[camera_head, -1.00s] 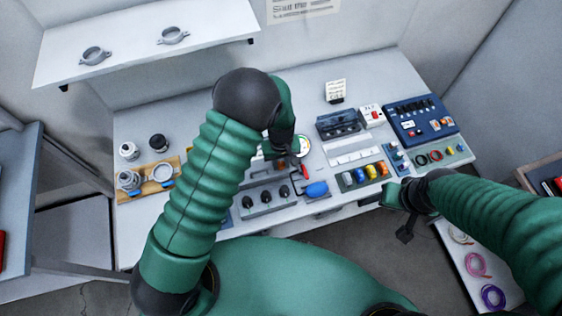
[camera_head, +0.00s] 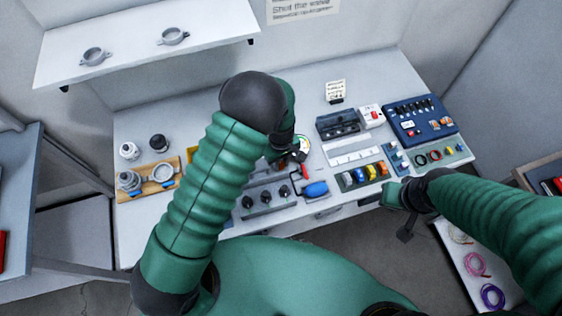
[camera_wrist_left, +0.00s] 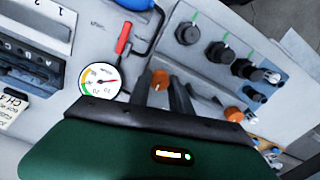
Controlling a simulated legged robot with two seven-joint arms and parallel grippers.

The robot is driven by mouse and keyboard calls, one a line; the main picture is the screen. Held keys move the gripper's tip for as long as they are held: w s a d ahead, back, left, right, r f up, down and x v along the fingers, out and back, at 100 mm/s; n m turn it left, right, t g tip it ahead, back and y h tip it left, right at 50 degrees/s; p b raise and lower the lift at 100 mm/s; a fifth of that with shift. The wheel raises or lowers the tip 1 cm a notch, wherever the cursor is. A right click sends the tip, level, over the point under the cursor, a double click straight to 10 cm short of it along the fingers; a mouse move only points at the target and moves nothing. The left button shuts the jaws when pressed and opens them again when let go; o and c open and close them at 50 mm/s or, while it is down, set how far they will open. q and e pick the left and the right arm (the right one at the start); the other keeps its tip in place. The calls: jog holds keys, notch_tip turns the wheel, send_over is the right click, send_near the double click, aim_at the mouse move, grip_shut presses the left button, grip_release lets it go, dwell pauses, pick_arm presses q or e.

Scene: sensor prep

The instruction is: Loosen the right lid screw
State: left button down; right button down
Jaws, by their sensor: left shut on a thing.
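The right lid screw (camera_wrist_left: 160,79) has an orange knob and shows between the fingertips of my left gripper (camera_wrist_left: 165,88) in the left wrist view. The gripper is shut on it. A second orange knob (camera_wrist_left: 233,114) stands apart, to the right in that view. In the head view my left gripper (camera_head: 284,160) is over the bench beside the round gauge (camera_head: 302,145), and my arm hides much of the area around it. My right gripper (camera_head: 405,234) is off the bench's front edge, away from the screws; its jaw opening is unclear.
The round gauge also shows close by in the left wrist view (camera_wrist_left: 100,82). A panel of black knobs (camera_head: 265,197) and a blue-handled tool (camera_head: 316,189) lie near the front. A red-handled tool (camera_wrist_left: 123,37) is close to the gripper. Fittings sit on a wooden tray (camera_head: 150,190) at left.

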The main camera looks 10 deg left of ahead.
aim_at(281, 163)
pick_arm(q)
jog(key=c, duration=1.3)
grip_release()
jog(key=shift+w, duration=0.25)
jog(key=shift+c, duration=0.2)
jog(key=shift+o, duration=0.9)
jog(key=shift+s, duration=0.1)
notch_tip(281, 163, up, 17)
jog(key=b, duration=0.2)
jog(key=shift+f, duration=0.15)
